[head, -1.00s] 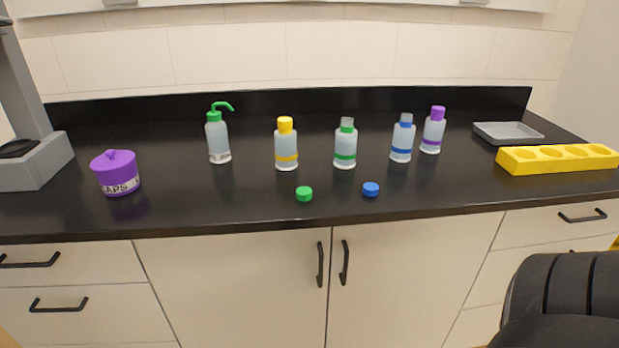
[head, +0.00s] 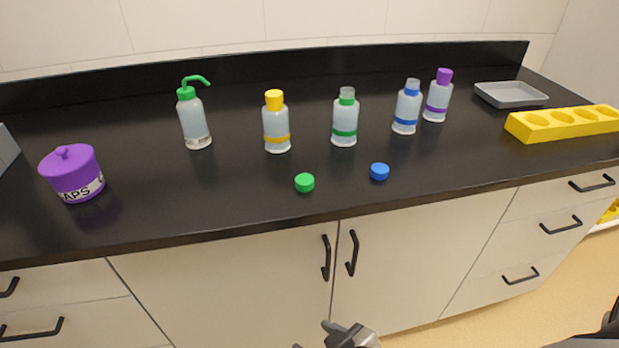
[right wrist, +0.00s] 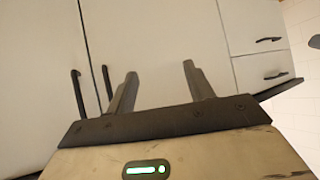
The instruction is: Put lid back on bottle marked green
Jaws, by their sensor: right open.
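The bottle marked green (head: 345,118) stands upright on the black counter in the head view. It has a green band and a green neck ring, and its clear mouth is bare. The green lid (head: 305,182) lies on the counter in front of it, to its lower left. My right gripper (head: 318,335) shows at the bottom edge of the head view, below the counter's front edge and in front of the cabinet doors. In the right wrist view my right gripper (right wrist: 160,72) is open, with nothing between its fingers. My left gripper is not in view.
A blue lid (head: 379,172) lies right of the green one. The blue-marked bottle (head: 407,108) is uncapped; yellow-capped (head: 276,122) and purple-capped (head: 437,96) bottles stand nearby. A wash bottle (head: 194,120), purple pot (head: 74,175), grey tray (head: 510,95) and yellow rack (head: 565,123) flank them.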

